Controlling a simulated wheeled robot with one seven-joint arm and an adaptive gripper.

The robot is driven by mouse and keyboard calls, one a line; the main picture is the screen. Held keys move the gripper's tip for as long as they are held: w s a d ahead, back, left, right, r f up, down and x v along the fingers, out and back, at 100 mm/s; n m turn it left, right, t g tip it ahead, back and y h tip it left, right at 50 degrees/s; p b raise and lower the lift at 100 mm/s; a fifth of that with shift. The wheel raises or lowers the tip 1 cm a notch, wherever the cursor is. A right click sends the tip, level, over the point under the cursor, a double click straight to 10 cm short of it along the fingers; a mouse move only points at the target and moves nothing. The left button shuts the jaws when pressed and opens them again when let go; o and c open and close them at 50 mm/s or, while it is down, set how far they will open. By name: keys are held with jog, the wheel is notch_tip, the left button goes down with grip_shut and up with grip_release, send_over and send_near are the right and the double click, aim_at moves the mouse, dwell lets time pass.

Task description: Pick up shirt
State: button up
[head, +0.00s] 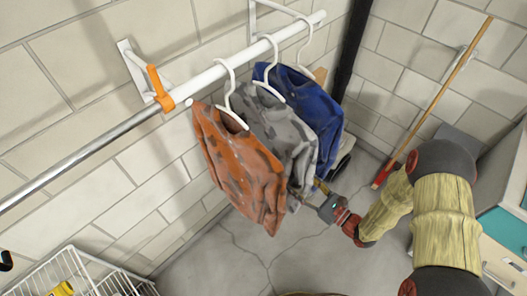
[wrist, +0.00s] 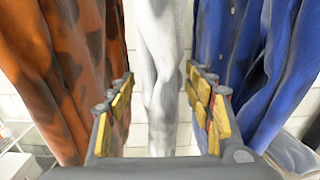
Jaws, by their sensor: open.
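Three shirts on white hangers hang from a white rail (head: 205,78). They are an orange shirt (head: 238,168) with dark patches, a grey shirt (head: 290,135) in the middle and a blue shirt (head: 312,108). My gripper (head: 322,192) is beside the lower part of the grey and blue shirts, its tips partly hidden. In the wrist view my gripper (wrist: 160,105) is open, with yellow pads on both sides. The grey shirt (wrist: 160,70) hangs straight ahead between the fingers. The orange shirt (wrist: 60,70) is on the left and the blue shirt (wrist: 245,65) on the right.
An orange clamp (head: 160,88) sits on the rail by a wall bracket. A white wire basket (head: 75,275) is at the lower left. A broom (head: 440,95) leans at the right wall. A drawer cabinet (head: 505,262) stands at the right edge. Cracked floor below is clear.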

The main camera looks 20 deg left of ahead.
aim_at(287, 173)
jog(key=b+x, duration=0.1)
jog(key=x, duration=0.4)
jog(key=shift+w+a+f+b, duration=0.1)
jog(key=shift+a+f+b, duration=0.1)
jog(key=shift+b, duration=0.1)
jog(key=shift+w+a+r, duration=0.1)
jog(key=shift+w+a, duration=0.15)
jog(key=shift+a, duration=0.05)
jog(key=shift+c, duration=1.1)
jog(key=c, duration=1.1)
grip_shut()
